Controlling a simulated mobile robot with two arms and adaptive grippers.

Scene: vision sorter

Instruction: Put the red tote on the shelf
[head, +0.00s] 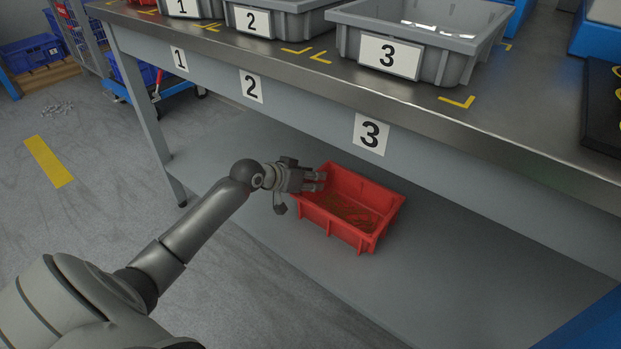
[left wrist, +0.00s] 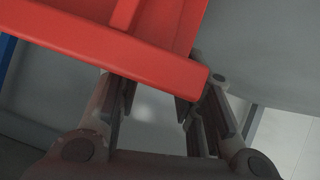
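The red tote (head: 349,222) is an open bin under the workbench. It appears to rest upright on the grey lower shelf (head: 468,270), below the bench label 3. Thin, dark, brownish pieces (head: 350,211) lie inside it. My left gripper (head: 305,185) is at the tote's left end, with fingers at its rim. In the left wrist view, the tote's red rim (left wrist: 150,60) crosses in front of the finger ends. The left gripper's fingers (left wrist: 155,108) are spread apart there, and their tips are partly hidden. My right gripper is not in view.
The bench top (head: 420,95) overhangs the shelf and carries grey bins, including bin 3 (head: 470,60) and bin 2 (head: 295,24). A bench leg (head: 140,100) stands left of my arm. The shelf is clear right of the tote.

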